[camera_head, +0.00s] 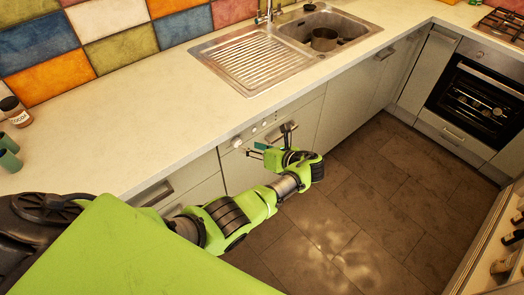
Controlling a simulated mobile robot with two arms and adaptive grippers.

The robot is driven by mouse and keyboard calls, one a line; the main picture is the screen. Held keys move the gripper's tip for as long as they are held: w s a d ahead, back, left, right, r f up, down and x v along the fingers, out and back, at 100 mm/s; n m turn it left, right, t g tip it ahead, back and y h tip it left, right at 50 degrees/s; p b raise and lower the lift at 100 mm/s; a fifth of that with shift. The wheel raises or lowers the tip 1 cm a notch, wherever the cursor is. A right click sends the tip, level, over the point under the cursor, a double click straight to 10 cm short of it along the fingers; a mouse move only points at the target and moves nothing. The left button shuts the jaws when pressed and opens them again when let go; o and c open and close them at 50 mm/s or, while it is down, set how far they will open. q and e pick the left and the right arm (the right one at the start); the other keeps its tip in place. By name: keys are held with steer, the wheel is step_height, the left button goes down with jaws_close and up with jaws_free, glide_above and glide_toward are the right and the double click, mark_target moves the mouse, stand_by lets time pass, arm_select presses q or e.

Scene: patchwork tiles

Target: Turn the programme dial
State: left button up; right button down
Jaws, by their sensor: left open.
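The programme dial (237,142) is a small round pale knob at the left of a control panel, on the front of a built-in appliance below the worktop. My left arm reaches in from the lower left. My left gripper (258,150) is open, in front of the appliance just right of and slightly below the dial. Its fingers point left toward the appliance front. The dial is apart from the fingers in the picture; how far the gripper stands off the front I cannot tell. The dial's pointer is too small to read. My right gripper is not in view.
The worktop edge (215,143) runs above the panel. An oven (480,92) stands at the right. The tiled floor (380,200) is clear.

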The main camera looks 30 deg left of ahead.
arm_select(q)
steer(key=v, duration=0.5)
steer(key=shift+d+r, duration=0.15)
steer(key=shift+d, duration=0.15)
steer(key=s+d+f+n+g+h+b, duration=0.1)
steer(key=s+f+n+h, duration=0.2)
steer(key=s+f, duration=0.6)
steer(key=s+d+f+n+h, duration=0.15)
steer(key=s+f, duration=0.35)
steer(key=f, duration=0.8)
steer(key=s+f+n+g+h+b, duration=0.1)
steer(key=s+f+n+h, duration=0.2)
steer(key=s+f, duration=0.6)
steer(key=s+f+n+h, duration=0.1)
steer(key=s+f+n, duration=0.3)
steer(key=s, duration=0.5)
steer(key=s+f+n+h, duration=0.2)
steer(key=s+f+n, duration=0.3)
steer(key=s, duration=0.4)
steer(key=s+f+n+h+b, duration=0.1)
steer(key=s+f+n+h, duration=0.1)
steer(key=s+f+n, duration=0.3)
steer(key=s+d+n, duration=0.1)
steer(key=s+n, duration=0.1)
steer(key=s, duration=0.2)
steer(key=shift+g, duration=0.3)
steer(key=shift+w+f, duration=0.1)
